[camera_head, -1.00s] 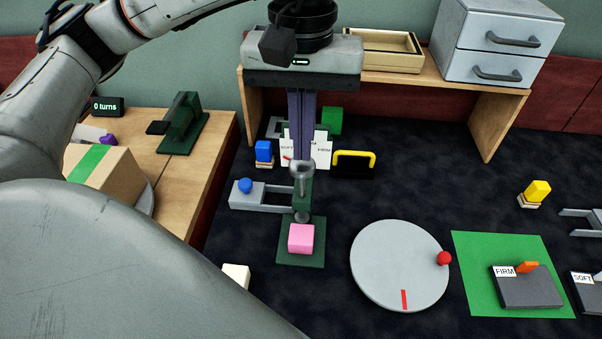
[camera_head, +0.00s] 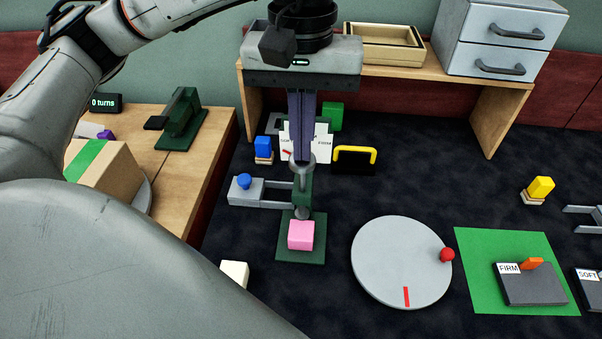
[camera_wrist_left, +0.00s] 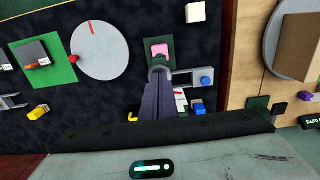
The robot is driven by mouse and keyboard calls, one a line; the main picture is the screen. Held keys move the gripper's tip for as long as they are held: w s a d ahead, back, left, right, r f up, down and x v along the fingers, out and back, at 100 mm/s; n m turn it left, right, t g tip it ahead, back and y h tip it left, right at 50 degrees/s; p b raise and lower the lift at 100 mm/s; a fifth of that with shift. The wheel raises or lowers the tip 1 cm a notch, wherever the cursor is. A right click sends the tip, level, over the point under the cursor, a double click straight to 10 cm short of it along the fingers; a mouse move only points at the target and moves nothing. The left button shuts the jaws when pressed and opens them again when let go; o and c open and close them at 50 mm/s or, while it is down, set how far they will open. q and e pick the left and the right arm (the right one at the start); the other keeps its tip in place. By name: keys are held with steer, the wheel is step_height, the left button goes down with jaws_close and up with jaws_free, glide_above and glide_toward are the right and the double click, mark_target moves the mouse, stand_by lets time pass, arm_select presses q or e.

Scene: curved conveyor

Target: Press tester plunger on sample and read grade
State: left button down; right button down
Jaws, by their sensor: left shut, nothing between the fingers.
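The tester (camera_head: 303,188) is a dark green stand with a plunger over its base plate. A pink sample block (camera_head: 300,236) sits on the base under the plunger foot (camera_head: 302,213); I cannot tell whether they touch. My left gripper (camera_head: 302,158) points down, shut and empty, with its fingertips at the plunger's grey round top (camera_head: 302,168). Contact there is unclear. In the left wrist view the fingertips (camera_wrist_left: 158,78) overlap that top, with the pink block (camera_wrist_left: 160,50) beyond. A white grade card (camera_head: 320,150) with a red needle stands behind, partly hidden by the fingers; its reading is not legible. My right gripper is out of view.
A grey slide with a blue knob (camera_head: 244,182) is left of the tester. A turntable (camera_head: 390,262) with a red ball is right, then a green mat (camera_head: 475,245) bearing a FIRM block (camera_head: 530,285). A yellow handle (camera_head: 355,150) stands behind. A wooden shelf (camera_head: 400,78) spans the back.

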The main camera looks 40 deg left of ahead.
mark_target(302, 168)
arm_select(q)
steer(key=shift+f+b, duration=0.75)
steer(key=shift+f, duration=0.15)
steer(key=shift+f+b, duration=0.45)
steer(key=shift+f, duration=0.05)
steer(key=shift+f+b, duration=0.85)
steer(key=shift+f, duration=0.05)
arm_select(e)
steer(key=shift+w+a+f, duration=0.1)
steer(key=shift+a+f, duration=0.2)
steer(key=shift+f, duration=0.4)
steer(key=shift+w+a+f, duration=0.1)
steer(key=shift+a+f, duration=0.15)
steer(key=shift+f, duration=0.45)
arm_select(q)
steer(key=shift+f+b, duration=0.45)
steer(key=shift+f, duration=0.05)
steer(key=shift+r, duration=0.1)
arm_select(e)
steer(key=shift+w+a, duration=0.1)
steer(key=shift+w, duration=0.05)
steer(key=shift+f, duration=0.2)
